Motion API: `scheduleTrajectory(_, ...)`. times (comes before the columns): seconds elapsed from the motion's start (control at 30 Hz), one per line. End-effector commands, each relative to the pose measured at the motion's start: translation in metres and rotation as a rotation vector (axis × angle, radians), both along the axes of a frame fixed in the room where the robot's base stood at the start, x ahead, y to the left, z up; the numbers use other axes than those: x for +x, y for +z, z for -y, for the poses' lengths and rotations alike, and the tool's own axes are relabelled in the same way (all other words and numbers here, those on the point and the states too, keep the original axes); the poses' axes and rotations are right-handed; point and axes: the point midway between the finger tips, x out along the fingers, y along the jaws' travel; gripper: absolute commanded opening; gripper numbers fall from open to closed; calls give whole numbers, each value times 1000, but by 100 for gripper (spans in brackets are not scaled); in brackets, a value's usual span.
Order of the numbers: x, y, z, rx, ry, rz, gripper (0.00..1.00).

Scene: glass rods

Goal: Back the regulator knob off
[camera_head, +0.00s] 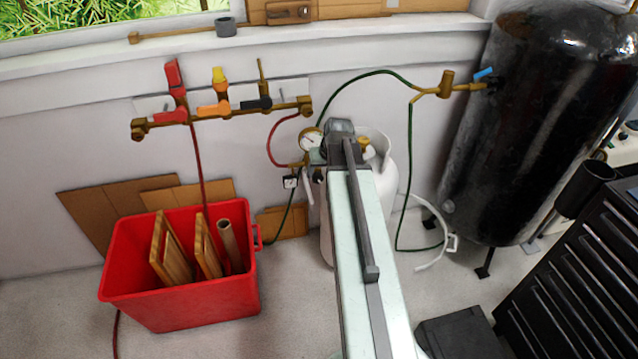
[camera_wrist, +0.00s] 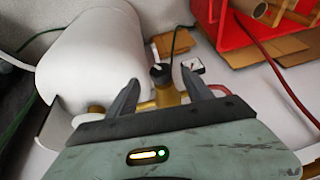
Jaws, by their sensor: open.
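In the wrist view, the black regulator knob (camera_wrist: 160,74) with a pale mark on it sits on a brass regulator body (camera_wrist: 167,97). My gripper (camera_wrist: 160,77) is open, with one dark finger on each side of the knob and a visible gap to each. I cannot tell how deep the fingers reach along it. A small white gauge (camera_wrist: 194,65) is just right of the right fingertip. In the head view, my arm hides most of the regulator; a round gauge (camera_head: 310,139) and the small square-faced gauge (camera_head: 291,182) show to its left. The white gas cylinder (camera_head: 376,165) stands behind my arm.
A red bin (camera_head: 190,305) with boards and a tube stands at left. Above it is a wall manifold (camera_head: 225,111) with coloured valves. Red and green hoses run near the regulator. A black tank (camera_head: 530,120) and a black drawer cabinet (camera_head: 575,280) stand at right.

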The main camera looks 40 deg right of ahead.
Motion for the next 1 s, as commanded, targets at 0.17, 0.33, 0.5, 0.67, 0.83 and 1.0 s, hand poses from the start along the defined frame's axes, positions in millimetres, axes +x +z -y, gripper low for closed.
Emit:
scheduleTrajectory(0.17,14,-39,2,0,1,0,59)
scheduleTrajectory(0.33,18,-45,2,0,1,0,59)
scheduleTrajectory(0.5,18,-42,2,0,1,0,59)
scheduleTrajectory(0.67,18,-42,2,0,1,0,18)
scheduleTrajectory(0.83,18,-42,2,-2,1,0,0)
scheduleTrajectory(1.0,18,-43,1,-24,2,-10,0)
